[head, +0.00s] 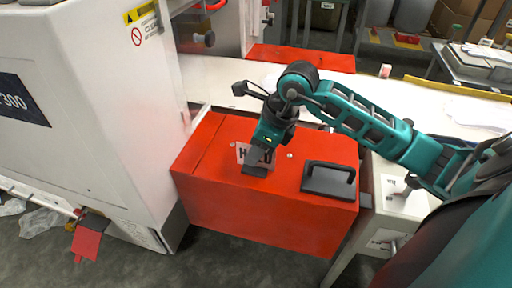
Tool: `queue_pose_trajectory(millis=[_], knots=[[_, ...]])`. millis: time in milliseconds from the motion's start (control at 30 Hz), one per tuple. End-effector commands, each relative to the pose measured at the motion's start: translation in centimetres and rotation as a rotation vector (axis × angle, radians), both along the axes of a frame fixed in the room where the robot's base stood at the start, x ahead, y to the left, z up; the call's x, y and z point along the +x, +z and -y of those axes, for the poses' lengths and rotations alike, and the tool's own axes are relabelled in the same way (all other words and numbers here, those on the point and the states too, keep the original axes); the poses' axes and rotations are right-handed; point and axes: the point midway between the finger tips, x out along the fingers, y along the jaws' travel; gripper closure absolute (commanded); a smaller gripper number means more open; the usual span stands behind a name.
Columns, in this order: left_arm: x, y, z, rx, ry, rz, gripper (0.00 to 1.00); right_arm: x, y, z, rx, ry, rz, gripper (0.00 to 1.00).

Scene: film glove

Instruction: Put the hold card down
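The hold card (241,150) is a small white card with dark letters, at the top of the red box (225,195) in the head view. My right gripper (257,164) is over the card and hides its middle letters. The gripper points down, with its dark fingertips at the card's near edge. The view does not show whether the fingers are closed on the card, or whether the card rests flat on the lid or is just above it. My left gripper is not in view.
A black handle plate (328,180) stands on the box to the right of the gripper. A white machine (80,100) rises close on the left. A pale work surface (225,80) lies behind the box. The lid's left part is clear.

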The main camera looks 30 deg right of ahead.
Motion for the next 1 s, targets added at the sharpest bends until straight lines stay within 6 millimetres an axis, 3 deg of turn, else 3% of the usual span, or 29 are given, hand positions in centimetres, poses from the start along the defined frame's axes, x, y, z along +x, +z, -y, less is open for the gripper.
queue_pose_trajectory(millis=[167,500,700,1000], knots=[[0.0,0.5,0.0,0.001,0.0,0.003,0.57,-0.1,1.0,0.2,-0.001,-0.001,0.003,0.65],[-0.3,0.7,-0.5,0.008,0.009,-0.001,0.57,-2.1,7.6,2.0,-0.005,-0.001,0.004,0.65],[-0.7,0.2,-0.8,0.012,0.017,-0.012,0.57,-3.1,10.4,2.8,-0.003,-0.002,0.002,0.65],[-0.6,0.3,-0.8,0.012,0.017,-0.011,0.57,-3.5,11.5,3.0,0.0,-0.001,0.0,0.65]])
